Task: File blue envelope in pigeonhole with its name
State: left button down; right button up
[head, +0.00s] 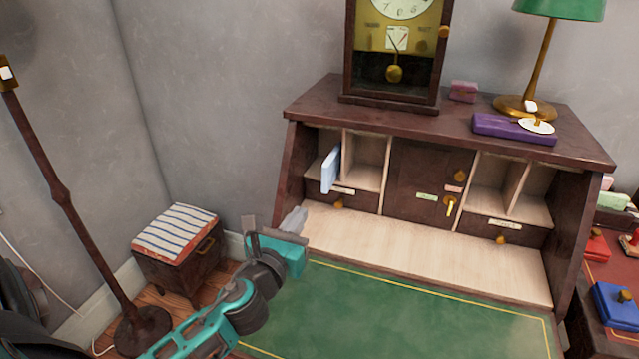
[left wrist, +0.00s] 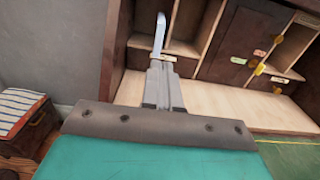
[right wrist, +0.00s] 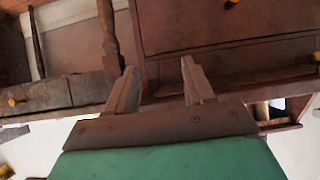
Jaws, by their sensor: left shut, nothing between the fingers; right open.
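The pale blue envelope (head: 330,168) stands on edge, slightly tilted, in the left pigeonholes of the desk hutch (head: 290,165), by the first divider. Its front end sticks out past the opening. It also shows in the left wrist view (left wrist: 159,35). My left gripper (head: 298,216) is shut and empty, below and left of the envelope and apart from it, near the writing surface's left edge. A small white label (head: 344,191) sits under the left pigeonholes; its writing is too small to read. My right gripper (right wrist: 158,74) is open and empty, facing dark wooden furniture.
More pigeonholes (head: 488,180) are at right, with a locked-looking door (head: 415,180) and brass key between. A clock (head: 395,60), lamp (head: 540,60) and purple box (head: 513,130) stand on top. The green desktop (head: 400,310) is clear. A striped-cushion stool (head: 176,235) and dark stand (head: 70,205) are left.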

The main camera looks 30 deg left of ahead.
aim_at(324, 176)
pick_arm(q)
jog(key=x, duration=1.1)
jog(key=shift+w+a+b, duration=0.15)
jog(key=shift+w+b, duration=0.1)
jog(key=shift+b, duration=0.05)
jog(key=shift+w+a, duration=0.1)
jog(key=shift+w, duration=0.4)
pick_arm(e)
jog(key=shift+w+a+r, duration=0.15)
jog(key=shift+w+a, duration=0.1)
jog(key=shift+w, duration=0.1)
pick_arm(q)
jog(key=shift+x, duration=1.7)
pick_arm(e)
jog(key=shift+s+d+f, duration=0.1)
jog(key=shift+s+f, duration=0.15)
jog(key=shift+f, duration=0.05)
pick_arm(q)
jog(key=shift+f, duration=0.1)
